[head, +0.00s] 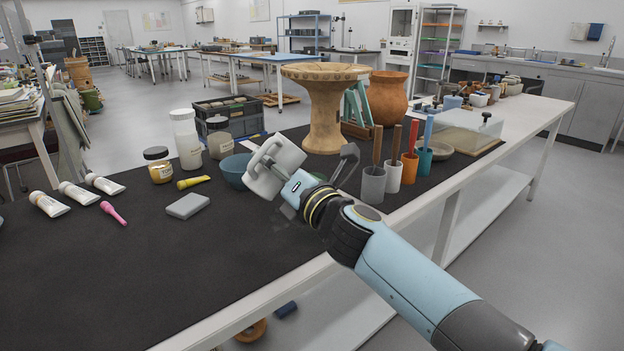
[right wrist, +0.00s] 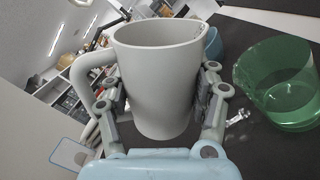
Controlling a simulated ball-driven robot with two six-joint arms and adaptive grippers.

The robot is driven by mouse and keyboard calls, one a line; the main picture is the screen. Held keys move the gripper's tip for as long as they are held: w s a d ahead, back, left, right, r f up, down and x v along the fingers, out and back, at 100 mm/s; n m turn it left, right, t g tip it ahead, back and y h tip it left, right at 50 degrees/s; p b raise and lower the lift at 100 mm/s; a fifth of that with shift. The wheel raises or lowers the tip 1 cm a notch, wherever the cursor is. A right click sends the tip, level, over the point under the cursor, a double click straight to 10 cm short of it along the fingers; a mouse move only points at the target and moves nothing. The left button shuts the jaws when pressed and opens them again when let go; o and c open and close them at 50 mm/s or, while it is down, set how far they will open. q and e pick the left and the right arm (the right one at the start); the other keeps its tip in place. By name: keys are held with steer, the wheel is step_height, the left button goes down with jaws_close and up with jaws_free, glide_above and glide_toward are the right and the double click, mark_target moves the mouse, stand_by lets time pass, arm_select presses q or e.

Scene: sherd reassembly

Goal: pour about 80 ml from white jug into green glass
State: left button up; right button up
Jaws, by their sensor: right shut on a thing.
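The white jug (head: 273,168) is in my right gripper (head: 290,186), tilted and held above the dark mat in the head view. In the right wrist view the jug (right wrist: 158,85) stands between the two fingers (right wrist: 160,100), which press on its sides; its handle is at the left. The green glass (right wrist: 278,85) is a see-through tumbler at the right of the right wrist view, apart from the jug. Whether it holds liquid I cannot tell, and no liquid shows inside the jug. My left gripper is not in view.
A blue bowl (head: 236,171) is just left of the jug. A clay pedestal dish (head: 325,110) stands behind. Grey, white, orange and teal tool cups (head: 373,184) stand to the right. Jars (head: 187,140), a grey block (head: 188,206) and tubes (head: 78,193) lie left. The front-left mat is clear.

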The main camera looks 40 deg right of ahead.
steer(key=shift+r+n+p, duration=0.3)
steer(key=shift+n+p, duration=0.1)
steer(key=shift+p, duration=0.05)
steer(key=shift+w+a+r+n+p, duration=0.1)
steer(key=shift+r+n+p, duration=0.15)
steer(key=shift+n+p, duration=0.2)
steer(key=f+n, duration=0.1)
steer(key=a+f+n+b, duration=0.1)
steer(key=shift+w+f+y, duration=0.1)
steer(key=shift+f+y, duration=0.2)
steer(key=shift+n+g, duration=0.3)
steer(key=shift+n, duration=0.65)
steer(key=f+b, duration=0.2)
steer(key=f, duration=0.1)
steer(key=f+b, duration=0.2)
steer(key=shift+w+a, duration=0.2)
steer(key=shift+a, duration=0.2)
steer(key=shift+w+a+r+n+p, duration=0.1)
steer(key=shift+a+r+n+p, duration=0.3)
steer(key=shift+n+p, duration=0.3)
steer(key=shift+a+f+n+p, duration=0.15)
steer(key=shift+a+n+p, duration=0.2)
steer(key=shift+n, duration=0.55)
steer(key=shift+w+a+f+n, duration=0.15)
steer(key=shift+f+n, duration=0.1)
steer(key=shift+n, duration=0.15)
steer(key=shift+r, duration=0.1)
